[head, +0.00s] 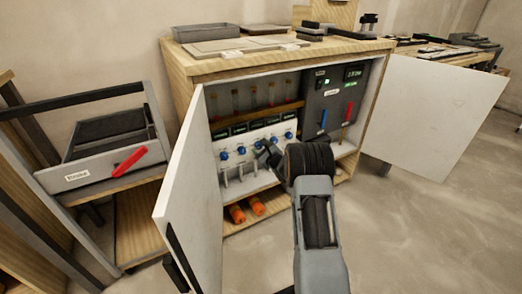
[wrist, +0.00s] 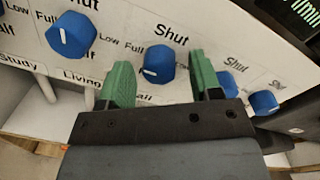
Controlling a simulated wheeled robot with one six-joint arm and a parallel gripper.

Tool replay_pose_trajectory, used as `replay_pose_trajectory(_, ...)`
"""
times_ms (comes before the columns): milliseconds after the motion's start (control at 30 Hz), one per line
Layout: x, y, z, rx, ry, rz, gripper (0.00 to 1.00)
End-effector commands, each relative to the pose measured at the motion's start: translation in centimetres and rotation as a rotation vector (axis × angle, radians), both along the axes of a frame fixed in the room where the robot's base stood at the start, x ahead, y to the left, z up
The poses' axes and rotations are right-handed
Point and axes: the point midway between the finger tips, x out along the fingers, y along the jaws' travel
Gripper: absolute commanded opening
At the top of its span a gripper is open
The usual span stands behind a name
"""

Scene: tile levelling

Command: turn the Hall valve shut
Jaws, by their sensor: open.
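The Hall valve is a blue knob (wrist: 158,67) on the white valve panel (wrist: 118,22). The label below it is partly hidden, with only "all" readable. "Shut" is printed above the knob and "Full" to its left. Its white mark is on the knob's left side, away from "Shut". My gripper (wrist: 161,78) is open, its green fingers on either side of the knob; I cannot tell whether they touch it. In the head view my gripper (head: 266,154) is in front of the panel, beside the Hall knob (head: 257,145).
A blue knob (wrist: 72,35) above "Living" is left of my gripper; another blue knob (wrist: 227,84) is close right. The open left cabinet door (head: 190,190) and right door (head: 435,105) flank the cabinet. Orange cylinders (head: 246,209) lie below the panel.

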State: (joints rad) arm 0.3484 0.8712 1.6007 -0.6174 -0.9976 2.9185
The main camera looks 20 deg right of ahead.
Motion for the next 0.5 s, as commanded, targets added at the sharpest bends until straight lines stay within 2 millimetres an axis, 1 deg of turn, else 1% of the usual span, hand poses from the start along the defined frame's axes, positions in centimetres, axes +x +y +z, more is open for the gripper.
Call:
replay_pose_trajectory(333,0.24,0.07,0.01,0.000,0.000,0.000,0.58)
replay_pose_trajectory(500,0.23,0.06,0.01,0.000,0.000,0.000,0.42)
